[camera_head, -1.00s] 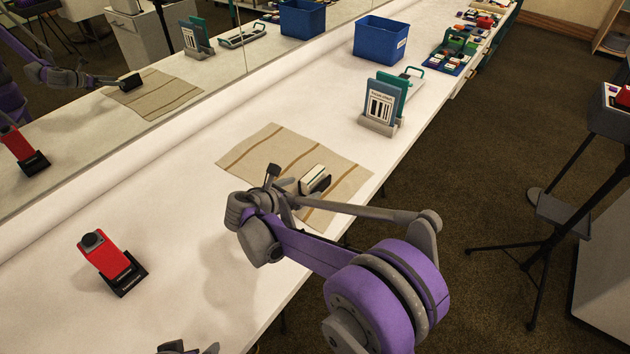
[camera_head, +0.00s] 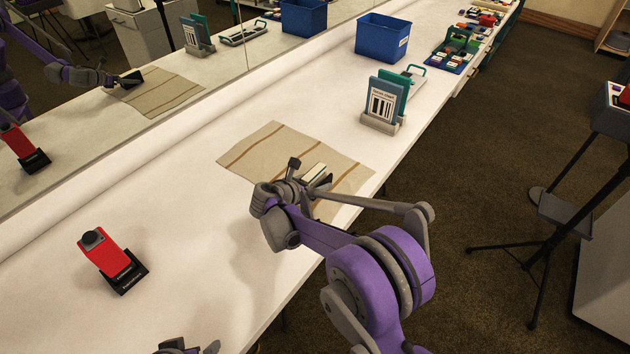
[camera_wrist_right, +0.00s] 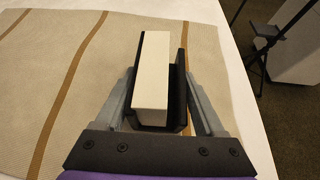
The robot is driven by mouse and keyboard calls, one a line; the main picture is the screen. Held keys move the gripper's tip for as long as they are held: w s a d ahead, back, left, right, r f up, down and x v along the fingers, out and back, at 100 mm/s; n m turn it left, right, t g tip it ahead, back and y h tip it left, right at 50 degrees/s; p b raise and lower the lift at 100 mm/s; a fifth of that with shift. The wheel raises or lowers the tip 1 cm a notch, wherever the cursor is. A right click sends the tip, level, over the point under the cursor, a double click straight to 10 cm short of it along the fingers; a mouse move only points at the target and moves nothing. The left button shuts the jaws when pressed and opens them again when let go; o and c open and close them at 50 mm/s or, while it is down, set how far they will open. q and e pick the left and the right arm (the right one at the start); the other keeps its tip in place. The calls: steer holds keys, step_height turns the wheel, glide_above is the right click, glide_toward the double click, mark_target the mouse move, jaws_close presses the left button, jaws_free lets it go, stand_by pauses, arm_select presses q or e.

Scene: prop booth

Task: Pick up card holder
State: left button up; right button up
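The card holder, a pale cream block in a black holder, lies on the striped beige mat (camera_head: 262,148) in the head view (camera_head: 315,172). In the right wrist view it stands between my fingers (camera_wrist_right: 154,78). My right gripper (camera_head: 309,172) is open, with one finger on each side of the holder. In the right wrist view the gripper (camera_wrist_right: 160,90) shows a narrow gap at the holder's left side; contact on the right is hard to tell. My left gripper (camera_head: 187,347) shows only partly at the bottom edge of the head view.
A red device in a black stand (camera_head: 106,258) is at the left. A grey stand with upright cards (camera_head: 381,122), a blue bin (camera_head: 383,37) and a blue tray (camera_head: 452,54) stand farther along the white counter (camera_head: 170,210). A mirror lines the back.

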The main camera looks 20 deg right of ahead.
jaws_close()
